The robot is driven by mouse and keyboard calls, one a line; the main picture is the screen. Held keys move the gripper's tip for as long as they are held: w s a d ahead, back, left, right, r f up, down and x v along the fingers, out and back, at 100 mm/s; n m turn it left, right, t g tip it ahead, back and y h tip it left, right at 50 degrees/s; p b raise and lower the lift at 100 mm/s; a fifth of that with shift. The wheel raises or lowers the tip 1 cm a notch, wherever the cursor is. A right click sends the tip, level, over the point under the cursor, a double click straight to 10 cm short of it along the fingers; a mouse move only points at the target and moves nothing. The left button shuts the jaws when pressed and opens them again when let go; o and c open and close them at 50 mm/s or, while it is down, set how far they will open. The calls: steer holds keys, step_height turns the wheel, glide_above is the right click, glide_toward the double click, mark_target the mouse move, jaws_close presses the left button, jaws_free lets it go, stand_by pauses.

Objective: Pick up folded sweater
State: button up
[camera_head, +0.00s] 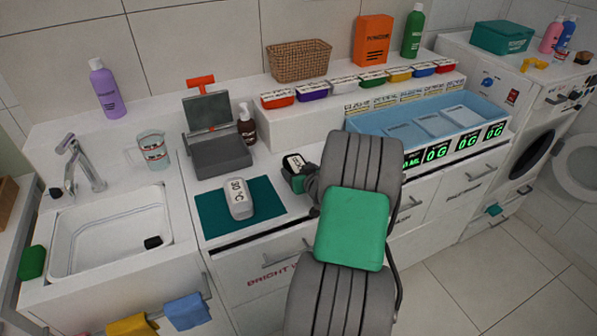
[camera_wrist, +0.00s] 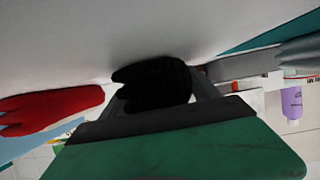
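I see no thing that is clearly a folded sweater in either view. My gripper (camera_head: 298,172) is at the far end of my grey and green arm, low over the white counter, right of the teal mat. In the wrist view a dark padded part (camera_wrist: 152,86) sits beyond my green wrist, close to a white surface. I cannot tell whether the fingers are open or hold anything. Yellow cloth (camera_head: 132,325) and blue cloth (camera_head: 186,311) hang on the rail below the sink.
A grey device (camera_head: 219,160) and a white thermometer-like item (camera_head: 239,199) on the teal mat (camera_head: 262,190) stand left of my gripper. A blue tray (camera_head: 380,125) lies at right. A sink (camera_head: 105,235) is at left. Tiled floor (camera_head: 480,280) is clear at lower right.

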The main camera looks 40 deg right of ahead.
steer(key=c, duration=0.9)
steer(key=shift+c, duration=0.6)
steer(key=shift+r, duration=0.1)
